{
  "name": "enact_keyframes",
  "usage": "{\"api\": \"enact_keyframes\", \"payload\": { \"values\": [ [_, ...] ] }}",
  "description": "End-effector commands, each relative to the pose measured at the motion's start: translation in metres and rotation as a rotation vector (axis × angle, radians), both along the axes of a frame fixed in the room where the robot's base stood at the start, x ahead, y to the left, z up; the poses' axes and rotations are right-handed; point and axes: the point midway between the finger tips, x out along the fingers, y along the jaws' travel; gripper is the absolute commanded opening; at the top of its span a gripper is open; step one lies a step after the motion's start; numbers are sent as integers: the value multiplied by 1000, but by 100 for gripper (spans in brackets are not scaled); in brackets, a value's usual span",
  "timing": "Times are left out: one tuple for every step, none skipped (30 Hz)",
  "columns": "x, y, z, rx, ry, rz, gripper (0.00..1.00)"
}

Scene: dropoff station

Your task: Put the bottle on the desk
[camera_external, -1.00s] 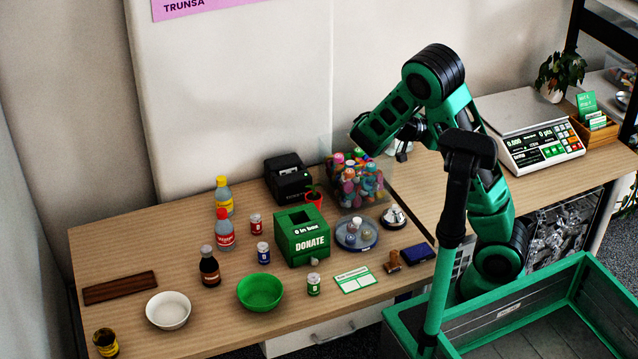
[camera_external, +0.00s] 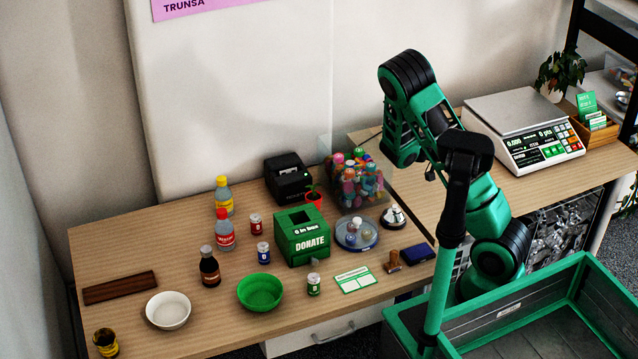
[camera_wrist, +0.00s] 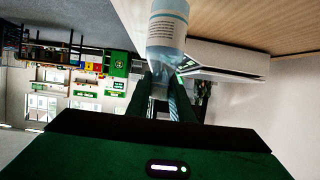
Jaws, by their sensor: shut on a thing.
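In the wrist view, a clear, pale bottle (camera_wrist: 167,30) with a light bluish band is at the top centre. My gripper (camera_wrist: 166,75) is shut on it, with the two fingers just below the band in the picture. A wooden surface (camera_wrist: 240,18) shows at the upper right; I cannot tell whether the bottle touches it. In the external view the desk (camera_external: 130,240) is the long wooden top at left and centre. My arm is bent over the right-hand section, and it hides my gripper and the held bottle there.
On the desk stand a yellow-capped bottle (camera_external: 223,198), a red-labelled bottle (camera_external: 224,237), a dark bottle (camera_external: 209,270), a white bowl (camera_external: 168,310), a green bowl (camera_external: 260,292) and a green donation box (camera_external: 301,237). A scale (camera_external: 540,140) stands on the right. Bare wood shows at the desk's left.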

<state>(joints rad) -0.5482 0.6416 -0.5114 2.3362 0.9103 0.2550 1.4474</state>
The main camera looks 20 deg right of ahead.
Motion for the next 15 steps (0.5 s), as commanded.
{"api": "enact_keyframes", "payload": {
  "values": [
    [0,-2,-1,0,0,0,0],
    [0,-2,-2,-1,0,1,0],
    [1,-3,-4,-1,1,1,0],
    [1,-3,-5,-1,1,1,0],
    [0,-3,-8,-2,2,1,0],
    [0,-3,-12,-2,4,2,0],
    [0,-3,-15,-2,3,0,0],
    [0,-3,-19,-2,3,0,0],
    [0,-3,-25,-2,5,0,0],
    [0,-3,-29,-2,4,0,0],
    [0,-3,-33,-2,3,0,0],
    [0,-3,-37,-3,3,0,0],
    [0,-3,-39,-2,2,1,0],
    [0,-3,-40,-2,1,0,0],
    [0,-3,-41,-2,0,0,0]
  ]
}}
